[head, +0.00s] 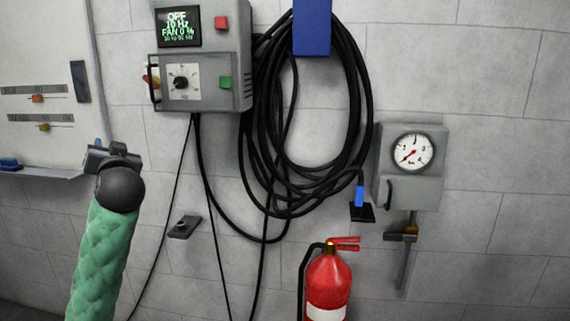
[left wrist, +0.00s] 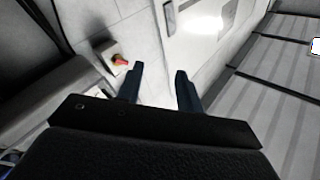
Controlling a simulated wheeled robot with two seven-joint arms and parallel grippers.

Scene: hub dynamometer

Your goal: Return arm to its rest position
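My left arm, in a green padded sleeve, comes up from the lower left of the head view. My left gripper (head: 112,152) is raised in front of the lower right part of the whiteboard, left of the grey control box. Most of it is hidden behind the dark wrist joint in that view. In the left wrist view the left gripper's two dark fingers (left wrist: 160,88) stand apart with nothing between them. My right gripper shows in neither view.
A grey control box (head: 240,75), looped black hoses (head: 365,95), a gauge box (head: 382,150) and a red fire extinguisher (head: 330,275) line the wall. The whiteboard (head: 40,60) has a ledge (head: 50,174).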

